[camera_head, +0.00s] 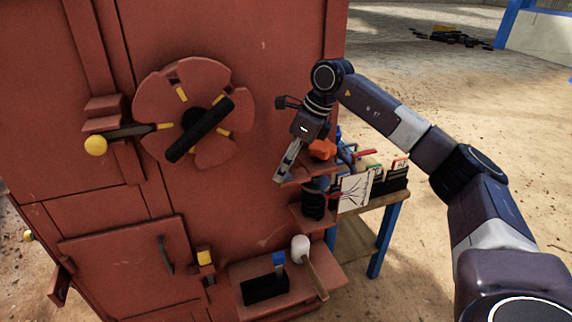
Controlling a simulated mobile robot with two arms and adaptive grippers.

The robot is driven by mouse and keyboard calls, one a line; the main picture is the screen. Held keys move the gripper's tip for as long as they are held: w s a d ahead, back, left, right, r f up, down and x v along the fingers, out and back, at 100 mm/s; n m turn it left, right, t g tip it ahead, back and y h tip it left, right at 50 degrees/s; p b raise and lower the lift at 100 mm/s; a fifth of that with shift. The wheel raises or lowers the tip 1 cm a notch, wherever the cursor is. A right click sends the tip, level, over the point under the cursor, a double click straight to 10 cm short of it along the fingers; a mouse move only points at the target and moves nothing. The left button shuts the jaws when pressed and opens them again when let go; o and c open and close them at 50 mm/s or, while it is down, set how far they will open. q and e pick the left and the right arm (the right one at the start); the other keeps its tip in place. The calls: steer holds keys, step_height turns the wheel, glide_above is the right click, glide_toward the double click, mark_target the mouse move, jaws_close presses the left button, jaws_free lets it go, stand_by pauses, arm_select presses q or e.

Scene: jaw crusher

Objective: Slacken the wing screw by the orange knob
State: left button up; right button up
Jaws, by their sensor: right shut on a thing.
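An orange knob (322,149) sits at the right edge of the red crusher housing, just right of my right gripper and partly behind it. My right gripper (284,173) points down and to the left in front of the housing. Its fingers are shut at the spot beside the orange knob. The wing screw is hidden by the fingers, so its turn angle cannot be told. My left gripper is out of view.
The red housing (75,60) carries a round handwheel (215,84) with a black bar and a yellow-knobbed lever (96,145). A low ledge (325,276) holds a white-headed mallet (301,246). A blue-legged table (384,243) stands behind. Open sandy ground lies right.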

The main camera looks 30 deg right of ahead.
steer(key=o, duration=1.2)
steer(key=shift+c, duration=0.2)
steer(key=v, duration=1.2)
steer(key=shift+s, duration=0.1)
